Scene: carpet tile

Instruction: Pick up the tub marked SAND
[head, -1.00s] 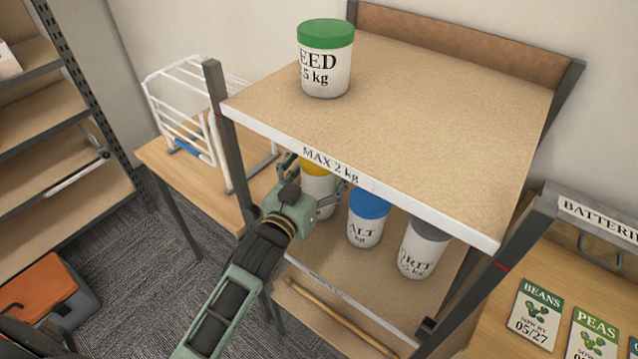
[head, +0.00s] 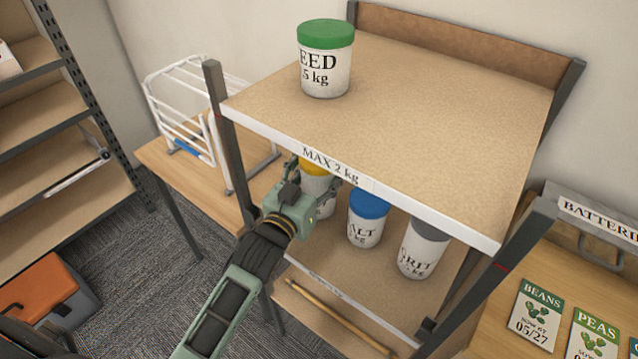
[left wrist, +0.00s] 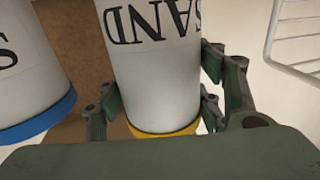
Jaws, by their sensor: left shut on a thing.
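The SAND tub (left wrist: 152,80) is white with a yellow lid (head: 313,167). It stands on the shelf board under the top one, at the left end of a row of tubs. In the left wrist view its black lettering appears upside down. My left gripper (head: 317,174) is shut on the SAND tub, with fingers on both sides of it near the lid. The top board's front edge partly hides the lid, and the gripper hides part of the body. I cannot tell whether the base is clear of the board. My right gripper is not in view.
The blue-lidded SALT tub (head: 366,220) stands close to the right, then the grey-lidded GRIT tub (head: 422,252). The top board's edge (head: 380,192), marked MAX 2 kg, overhangs them. A shelf post (head: 225,140) and white rack (head: 185,110) are to the left.

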